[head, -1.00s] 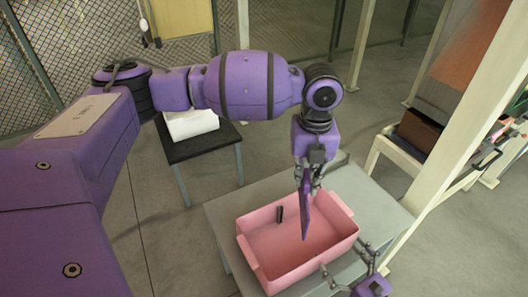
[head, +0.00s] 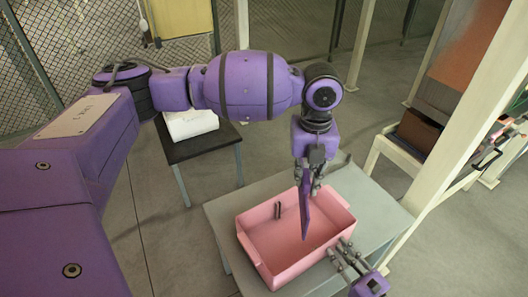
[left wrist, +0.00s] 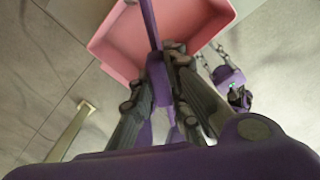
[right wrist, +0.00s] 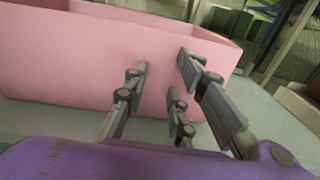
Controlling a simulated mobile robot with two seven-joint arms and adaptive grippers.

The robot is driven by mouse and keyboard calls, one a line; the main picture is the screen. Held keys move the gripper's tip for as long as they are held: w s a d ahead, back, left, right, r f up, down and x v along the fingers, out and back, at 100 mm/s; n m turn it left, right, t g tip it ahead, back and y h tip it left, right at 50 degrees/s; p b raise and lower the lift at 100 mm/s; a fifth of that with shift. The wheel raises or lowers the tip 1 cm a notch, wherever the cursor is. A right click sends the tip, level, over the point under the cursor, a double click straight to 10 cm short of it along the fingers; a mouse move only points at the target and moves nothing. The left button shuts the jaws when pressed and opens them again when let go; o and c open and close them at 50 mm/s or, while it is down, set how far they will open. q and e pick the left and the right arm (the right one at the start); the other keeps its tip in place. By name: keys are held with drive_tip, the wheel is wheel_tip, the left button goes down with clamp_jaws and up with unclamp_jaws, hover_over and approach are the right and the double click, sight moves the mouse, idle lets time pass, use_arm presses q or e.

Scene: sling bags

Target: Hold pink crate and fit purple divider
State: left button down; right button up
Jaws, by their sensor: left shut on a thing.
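The pink crate (head: 265,262) stands open on a grey table, and a small dark slotted piece (head: 279,211) shows on its inner far wall. My left gripper (head: 309,184) is shut on the purple divider (head: 306,215), a thin panel hanging upright, its lower part over or inside the crate; I cannot tell whether it touches the floor. In the left wrist view the divider (left wrist: 150,25) shows edge-on against the crate (left wrist: 188,18). My right gripper (head: 345,256) is at the crate's near right side. Its fingers (right wrist: 163,62) are apart and empty before the crate's outer wall (right wrist: 75,60).
The grey table (head: 228,205) has bare room around the crate. A dark side table (head: 205,146) with a white bag (head: 190,124) stands behind left. A pale post (head: 440,130) rises close to the table's right edge, near a shelf with a brown box (head: 420,130).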

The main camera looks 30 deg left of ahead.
clamp_jaws()
idle(0.5)
drive_tip(key=v, duration=1.2)
